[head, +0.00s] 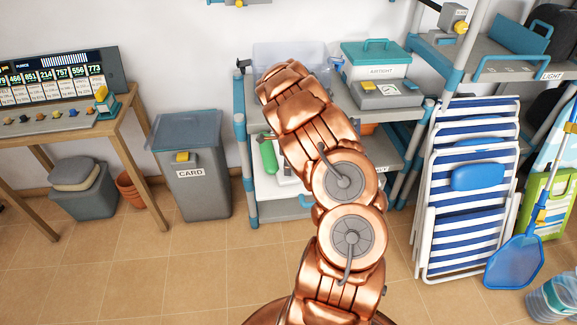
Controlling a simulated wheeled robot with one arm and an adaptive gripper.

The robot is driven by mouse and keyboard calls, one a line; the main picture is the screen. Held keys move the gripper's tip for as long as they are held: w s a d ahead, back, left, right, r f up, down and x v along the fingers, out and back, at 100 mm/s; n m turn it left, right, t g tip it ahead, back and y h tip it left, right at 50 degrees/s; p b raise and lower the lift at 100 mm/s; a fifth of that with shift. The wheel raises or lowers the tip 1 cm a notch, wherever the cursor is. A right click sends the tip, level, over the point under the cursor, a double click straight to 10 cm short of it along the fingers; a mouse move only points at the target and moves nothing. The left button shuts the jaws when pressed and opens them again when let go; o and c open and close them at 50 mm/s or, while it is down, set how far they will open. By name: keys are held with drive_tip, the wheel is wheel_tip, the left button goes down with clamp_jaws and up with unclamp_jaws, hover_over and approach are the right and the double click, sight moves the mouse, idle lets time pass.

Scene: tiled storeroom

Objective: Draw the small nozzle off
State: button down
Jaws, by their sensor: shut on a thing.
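I cannot make out the small nozzle in the head view. My copper arm reaches up the middle of the picture to the shelf unit (245,120), and its upper links hide part of the shelf. My gripper does not show; it is hidden behind the arm. A translucent bin (290,54) on the top shelf is partly covered by the arm. A green bottle (269,156) stands on the lower shelf, just left of the arm.
A CARD bin (190,175) stands left. Striped folding chairs (468,190) and a blue net (514,262) stand right. The tiled floor (170,275) at front left is clear.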

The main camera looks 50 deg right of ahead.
drive_tip(key=shift+r, duration=0.1)
drive_tip(key=shift+r, duration=2.25)
